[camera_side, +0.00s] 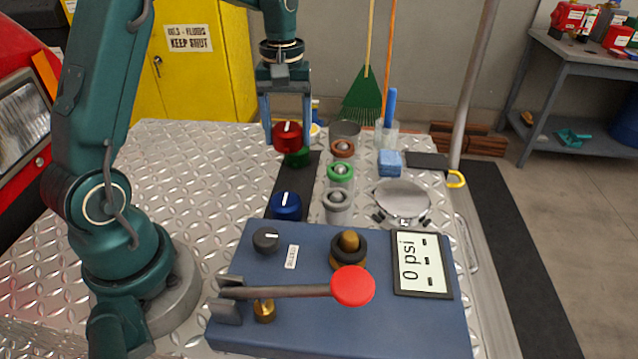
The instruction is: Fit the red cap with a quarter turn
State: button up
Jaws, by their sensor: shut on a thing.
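My gripper (287,135) points down over the back of the dark strip, shut on the red cap (287,133). The cap has a white mark on top and appears held above the strip, in front of a green cap (299,158) that it partly hides. A blue cap (286,205) with a white mark sits at the strip's near end.
The blue pump box (330,330) fills the front, with a red-knobbed lever (352,287), a dark knob (266,240) and a gauge reading 0 psi (422,264). A round metal lid (402,194) and a blue sponge (389,163) lie right of the row.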

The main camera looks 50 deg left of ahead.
jog(key=shift+s+d+r+n, duration=0.2)
jog(key=shift+s+d+n, duration=0.1)
jog(key=shift+n, duration=0.4)
jog(key=s+d+r, duration=0.1)
jog(key=d+r, duration=0.3)
jog(key=d, duration=0.8)
notch_tip(320, 180, up, 2)
jog(key=r+m, duration=0.1)
jog(key=m, duration=0.1)
send_over(351, 235)
jog(key=shift+f, duration=2.65)
jog(key=shift+f, duration=1.6)
jog(key=shift+m, duration=0.3)
jog(key=m, duration=0.5)
